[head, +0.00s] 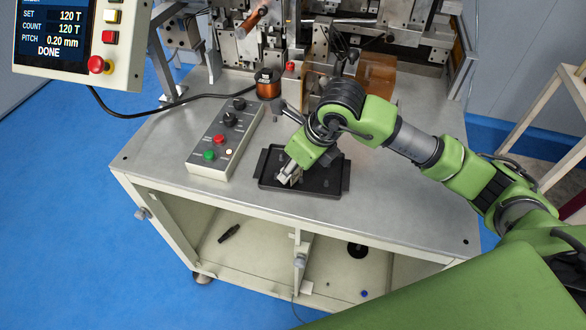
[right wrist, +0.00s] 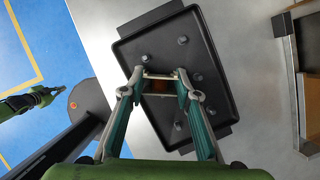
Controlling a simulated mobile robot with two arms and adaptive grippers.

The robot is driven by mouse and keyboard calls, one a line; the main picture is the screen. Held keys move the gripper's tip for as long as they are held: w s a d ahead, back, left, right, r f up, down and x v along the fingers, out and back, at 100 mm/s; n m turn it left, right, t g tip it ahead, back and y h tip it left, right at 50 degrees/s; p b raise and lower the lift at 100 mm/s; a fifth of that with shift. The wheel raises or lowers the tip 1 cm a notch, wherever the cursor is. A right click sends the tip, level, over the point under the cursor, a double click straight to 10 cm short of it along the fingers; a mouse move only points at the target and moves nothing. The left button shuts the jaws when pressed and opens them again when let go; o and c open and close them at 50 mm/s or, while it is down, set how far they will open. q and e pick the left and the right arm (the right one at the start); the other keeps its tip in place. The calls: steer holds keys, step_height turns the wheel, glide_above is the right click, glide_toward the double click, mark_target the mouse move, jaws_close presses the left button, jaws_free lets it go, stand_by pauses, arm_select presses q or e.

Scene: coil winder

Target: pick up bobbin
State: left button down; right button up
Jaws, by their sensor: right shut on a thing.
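The bobbin (right wrist: 160,86) shows in the right wrist view as a small copper-brown winding between two pale flanges. My right gripper (right wrist: 160,84) is shut on it, with one finger on each side. In the head view the right gripper (head: 289,174) points down at the left part of the black tray (head: 325,188). The fingers and arm largely hide the bobbin there. I cannot tell whether it touches the tray floor. Several short grey pegs stand in the tray (right wrist: 130,108). A small green arm end (right wrist: 38,97), probably my left, shows at the left of the right wrist view; its jaws are unclear.
A control box (head: 222,140) with buttons stands left of the tray. Behind are a copper wire spool (head: 268,84) and the winding machine (head: 335,40). The display panel (head: 85,40) reads DONE. Bare tabletop (head: 400,200) lies right of the tray.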

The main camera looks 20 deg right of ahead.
steer(key=shift+r+b, duration=0.5)
steer(key=shift+r, duration=0.2)
steer(key=s+a+r+b, duration=0.4)
steer(key=s+a+r, duration=0.3)
steer(key=s+r, duration=0.4)
steer(key=shift+s+a+r, duration=0.2)
steer(key=shift+s+a, duration=0.15)
steer(key=shift+a, duration=0.05)
